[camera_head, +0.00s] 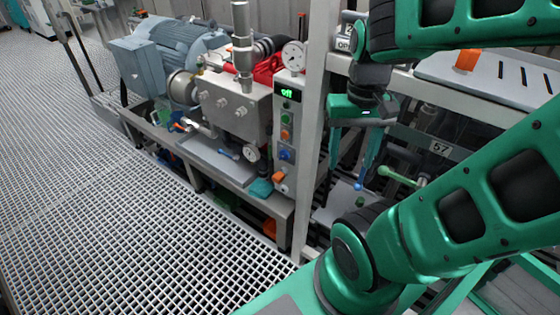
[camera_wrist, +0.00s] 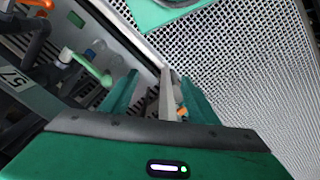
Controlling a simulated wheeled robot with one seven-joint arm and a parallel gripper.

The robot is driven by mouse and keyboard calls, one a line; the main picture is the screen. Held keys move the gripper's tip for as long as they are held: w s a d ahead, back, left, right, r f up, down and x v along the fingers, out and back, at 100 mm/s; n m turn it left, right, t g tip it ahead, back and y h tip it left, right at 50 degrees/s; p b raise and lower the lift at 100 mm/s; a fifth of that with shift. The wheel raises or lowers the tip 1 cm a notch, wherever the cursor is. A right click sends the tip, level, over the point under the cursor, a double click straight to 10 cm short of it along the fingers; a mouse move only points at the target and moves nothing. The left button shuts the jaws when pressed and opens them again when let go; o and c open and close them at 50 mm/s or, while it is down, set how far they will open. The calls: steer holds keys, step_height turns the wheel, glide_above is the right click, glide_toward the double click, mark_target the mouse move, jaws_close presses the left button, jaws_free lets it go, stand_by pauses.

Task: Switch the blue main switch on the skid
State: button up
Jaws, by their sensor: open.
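The blue main switch (camera_head: 285,155) is a round blue knob low on the upright grey control panel (camera_head: 287,130) of the skid. A small display on the panel reads "off" in green. My gripper (camera_head: 349,170) points down to the right of the panel, with an upright frame post between them in the picture. Its two fingers are apart with nothing held, and it does not touch the switch. In the wrist view my gripper (camera_wrist: 157,76) is open over a grey post and a small orange part. I cannot make out the blue switch in the wrist view.
The light frame post (camera_head: 313,130) stands close beside the panel. A motor (camera_head: 175,45) and a steel pump block (camera_head: 235,108) sit left of it. A green-handled valve (camera_head: 395,177) is right of my gripper. Open grating floor (camera_head: 130,220) lies front left.

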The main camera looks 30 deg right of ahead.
steer(key=w+f+g+h, duration=0.1)
steer(key=w+f, duration=0.2)
steer(key=w, duration=0.3)
steer(key=w+f+h, duration=0.1)
steer(key=w+f, duration=0.2)
steer(key=w, duration=0.2)
steer(key=n+t+h, duration=0.5)
steer(key=t+h, duration=0.2)
steer(key=h, duration=0.8)
glide_toward(281, 158)
steer(key=shift+t, duration=0.3)
steer(key=x, duration=0.8)
steer(key=shift+s+d+f, duration=0.1)
steer(key=shift+s+d, duration=0.05)
steer(key=shift+d, duration=0.2)
